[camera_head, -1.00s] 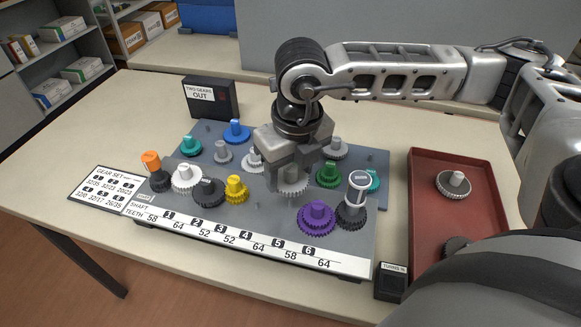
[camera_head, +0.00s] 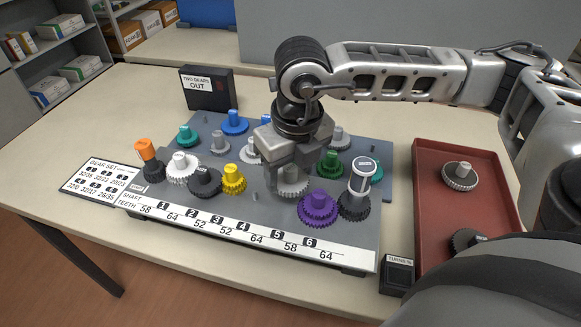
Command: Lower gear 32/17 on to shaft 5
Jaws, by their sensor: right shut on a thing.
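My right gripper (camera_head: 291,170) points down over the right-middle of the grey gear board (camera_head: 283,238). It is shut on a light grey gear (camera_head: 292,187), taken to be gear 32/17, whose toothed rim shows below the fingers. The fingers hide the gear's upper part. Whatever lies under the gear is hidden, so I cannot tell whether it touches a shaft. The label for shaft 5 (camera_head: 277,234) is on the white front strip. A thin bare shaft (camera_head: 255,197) stands left of the gear. My left gripper is not in view.
Close right of the held gear are a purple gear (camera_head: 318,208) and a dark gear (camera_head: 354,208). A yellow gear (camera_head: 234,181) stands to the left, a green one (camera_head: 332,164) behind right. A red tray (camera_head: 430,185) holds two loose gears. A black box (camera_head: 206,89) stands behind.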

